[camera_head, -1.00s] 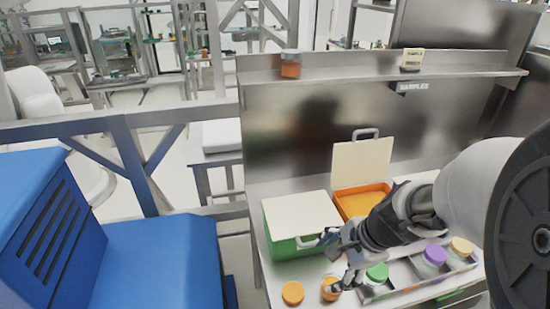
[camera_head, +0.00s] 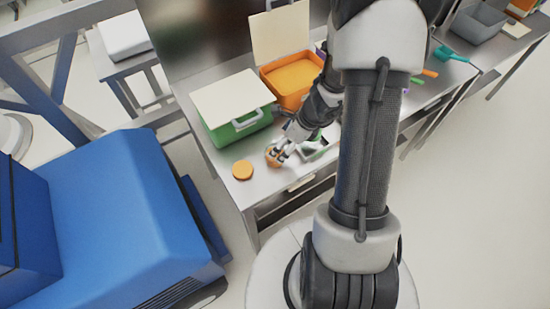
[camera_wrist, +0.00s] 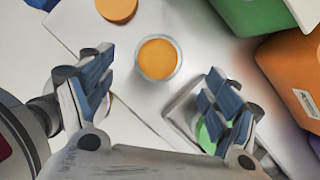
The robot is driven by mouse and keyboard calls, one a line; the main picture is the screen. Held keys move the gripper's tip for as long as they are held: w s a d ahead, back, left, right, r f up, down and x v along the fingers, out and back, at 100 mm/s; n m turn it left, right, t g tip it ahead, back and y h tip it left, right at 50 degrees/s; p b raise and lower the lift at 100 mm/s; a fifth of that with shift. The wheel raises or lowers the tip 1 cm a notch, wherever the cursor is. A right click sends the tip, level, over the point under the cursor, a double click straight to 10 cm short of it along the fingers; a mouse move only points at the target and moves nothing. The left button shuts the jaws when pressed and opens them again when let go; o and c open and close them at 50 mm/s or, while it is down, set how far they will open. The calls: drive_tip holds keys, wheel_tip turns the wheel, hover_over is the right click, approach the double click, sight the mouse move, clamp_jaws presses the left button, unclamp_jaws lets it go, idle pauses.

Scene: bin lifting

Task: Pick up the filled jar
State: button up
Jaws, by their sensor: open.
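The filled jar (camera_wrist: 158,58) is a clear round jar with orange contents. It stands upright on the steel bench and shows between and just ahead of my gripper's fingers in the wrist view. My gripper (camera_wrist: 158,84) is open, with one finger on each side of the jar and visible gaps to it. In the head view, my gripper (camera_head: 280,149) is low over the bench, partly covering the jar (camera_head: 272,157). An orange lid (camera_head: 242,170) lies flat beside the jar, apart from it; the lid also shows in the wrist view (camera_wrist: 117,9).
A green bin (camera_head: 242,126) with a cream lid and an orange bin (camera_head: 293,83) stand behind the jar. A metal tray (camera_head: 317,146) with a green-lidded jar (camera_wrist: 211,130) is close on the right. Bench space around the orange lid is clear.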

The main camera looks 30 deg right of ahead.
drive_tip(key=b+x, duration=0.3)
drive_tip(key=x, duration=0.4)
drive_tip(key=shift+r, duration=0.1)
drive_tip(key=shift+c, duration=0.3)
drive_tip(key=c, duration=1.2)
drive_tip(key=shift+c, duration=0.5)
drive_tip(key=shift+r, duration=0.1)
